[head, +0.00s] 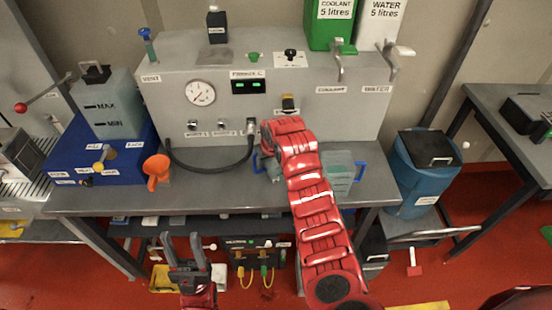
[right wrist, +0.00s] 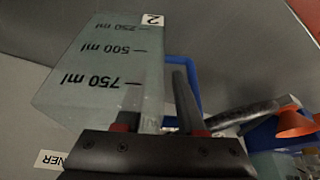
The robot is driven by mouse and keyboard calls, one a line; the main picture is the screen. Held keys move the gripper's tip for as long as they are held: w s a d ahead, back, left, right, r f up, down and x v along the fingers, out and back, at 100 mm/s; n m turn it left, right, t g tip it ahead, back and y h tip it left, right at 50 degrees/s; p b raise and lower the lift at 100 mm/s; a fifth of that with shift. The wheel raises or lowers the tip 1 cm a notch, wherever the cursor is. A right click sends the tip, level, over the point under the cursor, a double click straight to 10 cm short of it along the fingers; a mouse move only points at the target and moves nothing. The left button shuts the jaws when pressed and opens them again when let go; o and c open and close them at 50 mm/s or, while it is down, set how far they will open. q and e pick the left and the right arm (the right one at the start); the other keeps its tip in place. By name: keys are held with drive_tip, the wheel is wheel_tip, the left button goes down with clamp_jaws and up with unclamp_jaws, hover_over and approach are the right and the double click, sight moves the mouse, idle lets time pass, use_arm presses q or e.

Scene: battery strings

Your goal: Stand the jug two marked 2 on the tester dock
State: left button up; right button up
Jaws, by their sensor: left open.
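The jug marked 2 (right wrist: 100,70) fills the upper left of the right wrist view. It is translucent, with upside-down ml marks and a blue handle (right wrist: 183,78). My right gripper (right wrist: 155,105) is right at the jug's handle side; whether its fingers press on it I cannot tell. In the head view my red right arm hides that gripper. A translucent jug with a blue handle (head: 345,170) stands on the bench right of the arm, and another blue handle shows left of it. My left gripper (head: 182,242) is open and empty before the bench. I cannot pick out the tester dock.
A grey machine with gauge and taps (head: 220,95) stands at the back of the bench (head: 95,200). An orange funnel (head: 156,168) and a blue box (head: 105,150) are at the left. A blue bin (head: 420,185) stands at the right. A black hose crosses the bench.

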drive_tip(key=shift+f, duration=0.1)
clamp_jaws()
idle(1.3)
